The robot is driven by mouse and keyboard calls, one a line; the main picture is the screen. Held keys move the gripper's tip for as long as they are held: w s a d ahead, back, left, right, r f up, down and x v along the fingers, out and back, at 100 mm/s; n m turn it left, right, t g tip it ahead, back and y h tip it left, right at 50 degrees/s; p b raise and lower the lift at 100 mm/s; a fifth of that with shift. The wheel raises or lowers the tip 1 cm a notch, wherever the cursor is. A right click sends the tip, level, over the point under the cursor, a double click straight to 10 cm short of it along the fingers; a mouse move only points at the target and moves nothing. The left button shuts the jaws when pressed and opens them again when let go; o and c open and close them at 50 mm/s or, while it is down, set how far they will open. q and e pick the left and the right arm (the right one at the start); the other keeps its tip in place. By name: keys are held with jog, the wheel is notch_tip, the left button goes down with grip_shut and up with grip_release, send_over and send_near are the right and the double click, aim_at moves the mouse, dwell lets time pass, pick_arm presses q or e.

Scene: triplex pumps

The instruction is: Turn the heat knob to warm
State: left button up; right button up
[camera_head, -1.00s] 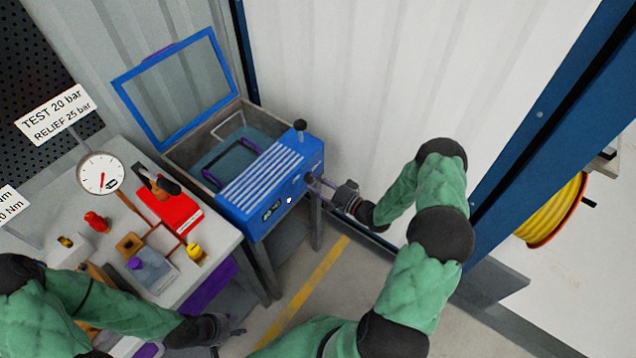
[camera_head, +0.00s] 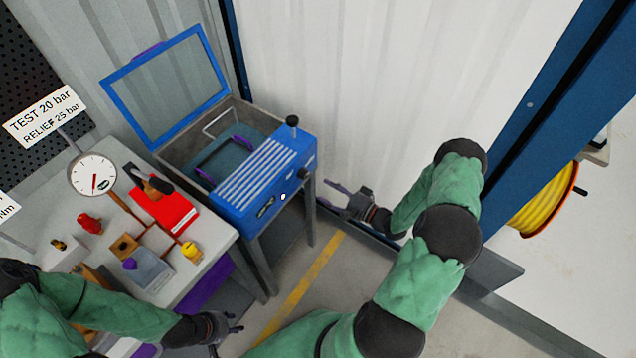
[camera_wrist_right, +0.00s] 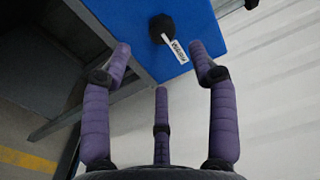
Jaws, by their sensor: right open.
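The heat knob looks to be the black round knob (camera_head: 306,174) on the right side of the blue washer unit (camera_head: 270,180). In the right wrist view, the black knob (camera_wrist_right: 162,28) sits on the blue face, with a small white lettered tag beside it; the lettering is too small to read. My right gripper (camera_head: 328,195) is open and empty, a little right of the knob and apart from it. In the wrist view, its purple fingers (camera_wrist_right: 160,62) are spread below the knob. My left gripper (camera_head: 232,328) hangs low at the bottom; its finger opening is unclear.
The washer's blue-framed lid (camera_head: 167,85) stands open over its basin. A black-knobbed lever (camera_head: 292,120) rises from its top. A workbench (camera_head: 215,232) with a gauge (camera_head: 93,176) and a red pump (camera_head: 165,210) is at left. A pale wall is behind my right gripper.

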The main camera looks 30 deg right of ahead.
jog(key=shift+v, duration=2.25)
